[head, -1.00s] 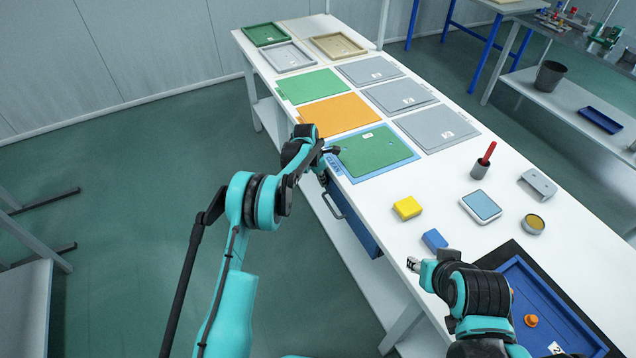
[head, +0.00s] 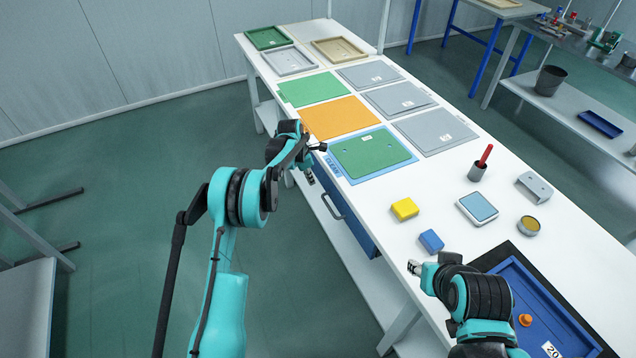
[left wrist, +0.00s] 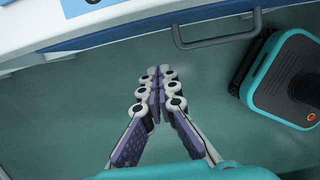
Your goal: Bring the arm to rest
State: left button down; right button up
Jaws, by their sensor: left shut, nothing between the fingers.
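My left gripper (head: 309,177) hangs at the near long side of the white table (head: 452,187), beside the blue drawer unit (head: 350,222). In the left wrist view its fingers (left wrist: 160,78) are shut with nothing between them, over the bare floor. The green panel (head: 372,156) with two small holes lies on a blue-edged base on the table, to the right of the left gripper and apart from it. My right gripper (head: 415,268) is low over the table's near edge, close to the blue block (head: 431,240); its jaw state is unclear.
The drawer handle (left wrist: 215,38) sticks out near the left fingers.

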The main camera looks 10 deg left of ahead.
pick_arm(q)
jog(key=v, duration=0.3)
jog(key=p+v, duration=0.1)
jog(key=v, duration=0.1)
jog(key=shift+a+r, duration=0.3)
jog(key=shift+r, duration=0.05)
jog(key=shift+r, duration=0.1)
jog(key=s+r+m+t+y, duration=0.1)
jog(key=s+r+m+t, duration=0.2)
jog(key=s+r+m, duration=1.25)
jog(key=s+a+r+m+t+y, duration=0.1)
jog(key=s+m, duration=0.8)
jog(key=s, duration=1.5)
jog(key=shift+s+a+r+t, duration=0.25)
jog(key=shift+a+r+t, duration=0.45)
jog(key=shift+r+t, duration=0.1)
